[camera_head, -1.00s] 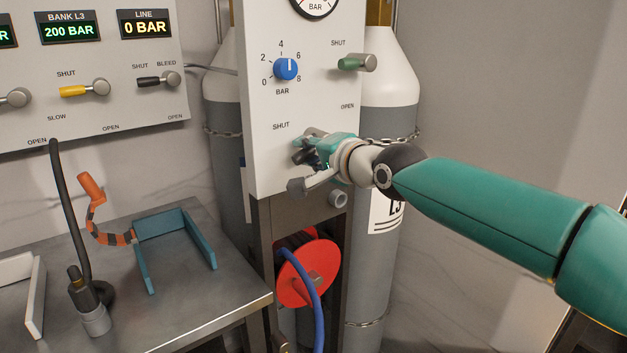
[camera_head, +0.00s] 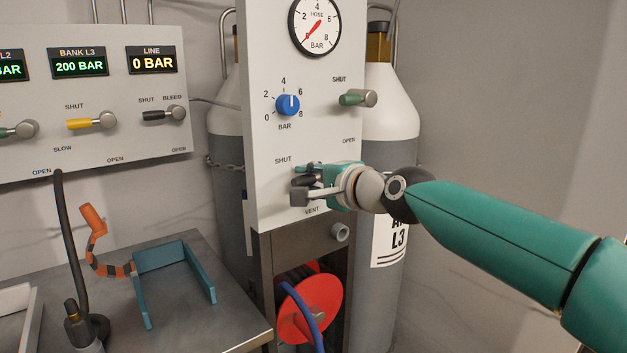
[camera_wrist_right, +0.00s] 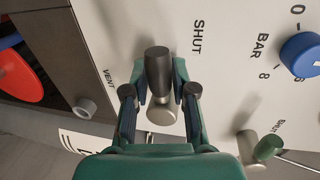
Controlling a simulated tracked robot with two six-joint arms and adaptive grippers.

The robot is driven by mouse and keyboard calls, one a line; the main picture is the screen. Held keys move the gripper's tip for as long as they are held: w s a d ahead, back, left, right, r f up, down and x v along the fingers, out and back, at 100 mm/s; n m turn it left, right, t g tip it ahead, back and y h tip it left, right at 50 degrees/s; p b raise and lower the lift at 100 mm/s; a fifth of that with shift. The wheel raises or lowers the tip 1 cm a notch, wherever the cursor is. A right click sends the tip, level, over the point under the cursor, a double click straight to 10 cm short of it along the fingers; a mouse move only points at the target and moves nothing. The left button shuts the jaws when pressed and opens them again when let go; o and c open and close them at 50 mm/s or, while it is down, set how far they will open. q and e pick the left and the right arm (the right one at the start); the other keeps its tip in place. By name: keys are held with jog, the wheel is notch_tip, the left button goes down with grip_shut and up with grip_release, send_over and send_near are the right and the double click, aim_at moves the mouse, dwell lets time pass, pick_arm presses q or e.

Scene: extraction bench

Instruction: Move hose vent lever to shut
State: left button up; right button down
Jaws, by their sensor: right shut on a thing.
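The hose vent lever has a black grip and a metal hub; it shows clearly in the right wrist view (camera_wrist_right: 157,72). It sits low on the white hose panel (camera_head: 262,130), between the SHUT label (camera_head: 283,160) and the VENT label (camera_head: 312,210). My right gripper (camera_head: 308,186) is at the lever, its fingers on either side of the grip in the wrist view (camera_wrist_right: 160,92), shut on it. The grip points left across the panel in the head view, just below SHUT. In the head view the fingers mostly hide the lever. My left gripper is not in view.
A blue pressure knob (camera_head: 288,104) and a green lever (camera_head: 356,99) are above on the same panel. The gauge (camera_head: 315,27) is at the top. A red hose reel (camera_head: 318,300) and a grey outlet (camera_head: 340,232) are below. Gas cylinders (camera_head: 388,140) stand behind.

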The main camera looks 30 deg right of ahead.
jog(key=c, duration=0.9)
grip_release()
jog(key=shift+d+r, duration=0.1)
jog(key=shift+r, duration=0.1)
jog(key=shift+f, duration=0.1)
jog(key=v, duration=1.2)
